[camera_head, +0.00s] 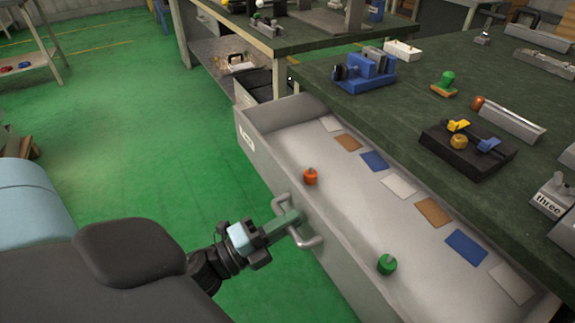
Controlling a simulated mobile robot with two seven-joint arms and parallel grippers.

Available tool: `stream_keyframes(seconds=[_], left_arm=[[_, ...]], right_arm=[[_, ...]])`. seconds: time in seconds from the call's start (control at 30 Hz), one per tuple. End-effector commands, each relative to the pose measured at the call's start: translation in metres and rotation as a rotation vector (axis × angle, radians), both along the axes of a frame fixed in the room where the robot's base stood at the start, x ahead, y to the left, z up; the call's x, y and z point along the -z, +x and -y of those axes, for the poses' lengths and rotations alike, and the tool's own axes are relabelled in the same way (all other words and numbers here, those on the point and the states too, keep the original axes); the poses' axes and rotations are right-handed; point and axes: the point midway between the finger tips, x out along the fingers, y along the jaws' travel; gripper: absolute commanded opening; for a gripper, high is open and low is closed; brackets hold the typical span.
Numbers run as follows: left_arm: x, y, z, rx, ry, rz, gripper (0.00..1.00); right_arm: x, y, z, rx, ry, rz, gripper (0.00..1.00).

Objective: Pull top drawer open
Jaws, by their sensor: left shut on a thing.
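The top drawer (268,180) is a long grey drawer under the green-topped workbench, and it stands pulled out with its inside showing. Its handle (310,241) is a pale metal bar on the front face. My left gripper (292,221) reaches in from the lower left and is shut on the handle. Inside the drawer lie an orange knob-like piece (310,177), a green one (387,264), and a row of white, brown and blue flat cards (399,186). My right gripper is not in view.
The workbench (400,111) holds a blue vise (364,72), a green-handled stamp (446,82) and a black fixture (467,149) with yellow and blue parts. A second bench (230,28) stands behind. The green floor (130,130) left of the drawer is mostly clear.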

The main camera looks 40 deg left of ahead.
Motion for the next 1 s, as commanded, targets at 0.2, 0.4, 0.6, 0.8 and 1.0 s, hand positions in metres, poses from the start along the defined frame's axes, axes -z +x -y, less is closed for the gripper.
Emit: stream_keyframes(seconds=[0.2, 0.4, 0.6, 0.8, 1.0], left_arm=[[0.0, 0.0, 0.0, 0.0, 0.0, 0.001, 0.32], [0.0, 0.0, 0.0, -0.001, 0.0, 0.0, 0.32], [0.004, -0.012, -0.005, -0.003, 0.0, -0.004, 0.32], [0.011, -0.041, -0.015, -0.003, -0.001, -0.006, 0.32], [0.014, -0.064, -0.023, -0.002, -0.001, -0.002, 0.32]], right_arm=[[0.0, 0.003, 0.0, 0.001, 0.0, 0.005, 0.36], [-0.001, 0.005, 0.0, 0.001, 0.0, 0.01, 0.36], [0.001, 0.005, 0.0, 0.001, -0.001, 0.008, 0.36], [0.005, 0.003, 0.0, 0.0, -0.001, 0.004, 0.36], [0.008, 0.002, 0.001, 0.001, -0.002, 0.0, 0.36]])
